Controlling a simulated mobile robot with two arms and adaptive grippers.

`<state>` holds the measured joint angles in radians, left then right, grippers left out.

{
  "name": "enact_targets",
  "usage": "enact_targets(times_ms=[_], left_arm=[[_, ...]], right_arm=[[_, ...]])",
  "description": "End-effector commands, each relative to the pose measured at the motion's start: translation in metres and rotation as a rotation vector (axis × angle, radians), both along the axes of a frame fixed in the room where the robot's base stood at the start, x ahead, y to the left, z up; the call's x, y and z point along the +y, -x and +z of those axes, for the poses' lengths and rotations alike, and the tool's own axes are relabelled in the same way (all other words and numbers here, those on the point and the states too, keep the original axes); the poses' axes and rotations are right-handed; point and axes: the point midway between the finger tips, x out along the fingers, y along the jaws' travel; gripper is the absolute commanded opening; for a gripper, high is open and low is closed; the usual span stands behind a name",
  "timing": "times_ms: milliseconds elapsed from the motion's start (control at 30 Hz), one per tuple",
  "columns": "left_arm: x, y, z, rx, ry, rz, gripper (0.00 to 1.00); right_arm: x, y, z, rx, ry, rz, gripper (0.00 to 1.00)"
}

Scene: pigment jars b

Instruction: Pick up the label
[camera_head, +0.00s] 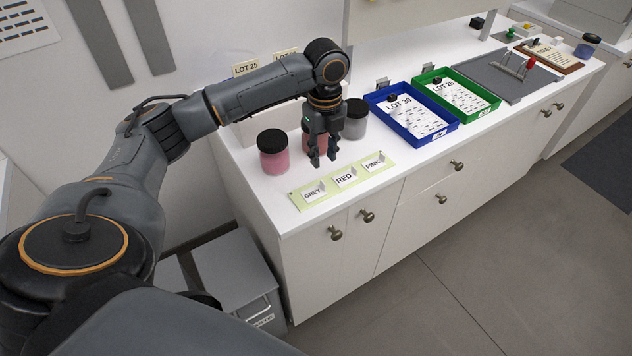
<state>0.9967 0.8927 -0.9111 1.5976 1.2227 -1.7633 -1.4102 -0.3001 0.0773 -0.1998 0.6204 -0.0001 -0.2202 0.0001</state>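Three white labels sit in a row on a pale green strip (368,181) at the counter's front edge: GREY (313,193), RED (345,178) and PINK (374,164). My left gripper (323,162) points down just behind the strip, above the counter, near the GREY and RED labels. Its two fingers are apart, with nothing seen between them. A pink jar (274,158) with a black lid stands left of the gripper. A red jar (306,143) is partly hidden behind the gripper, and a grey jar (356,126) stands to its right. My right gripper is out of view.
A blue tray (440,132) and a green tray (484,108) hold printed sheets, LOT 30 and LOT 25. A grey mat (497,83) and a clipboard (566,62) lie farther right. Lot cards (245,67) stand behind the jars. A grey bin (240,275) is below.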

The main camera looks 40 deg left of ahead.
Motion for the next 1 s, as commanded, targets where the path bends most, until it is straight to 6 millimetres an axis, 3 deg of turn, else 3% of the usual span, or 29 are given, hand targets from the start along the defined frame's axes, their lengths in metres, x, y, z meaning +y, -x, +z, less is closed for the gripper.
enact_targets(times_ms=[100, 367, 633, 933, 1000], left_arm=[[0.000, 0.001, -0.019, 0.003, 0.000, 0.001, 0.30], [0.000, 0.001, -0.038, 0.003, 0.000, 0.001, 0.30], [0.001, 0.002, -0.077, 0.001, 0.001, 0.000, 0.30], [0.002, 0.001, -0.084, -0.002, -0.001, 0.000, 0.30], [0.001, 0.001, -0.084, -0.001, -0.001, 0.000, 0.18]], right_arm=[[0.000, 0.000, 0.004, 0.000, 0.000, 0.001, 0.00], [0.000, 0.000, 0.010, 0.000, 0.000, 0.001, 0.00], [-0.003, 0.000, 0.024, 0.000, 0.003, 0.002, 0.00], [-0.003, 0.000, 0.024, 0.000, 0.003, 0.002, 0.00], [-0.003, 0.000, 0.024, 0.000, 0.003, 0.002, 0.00]])
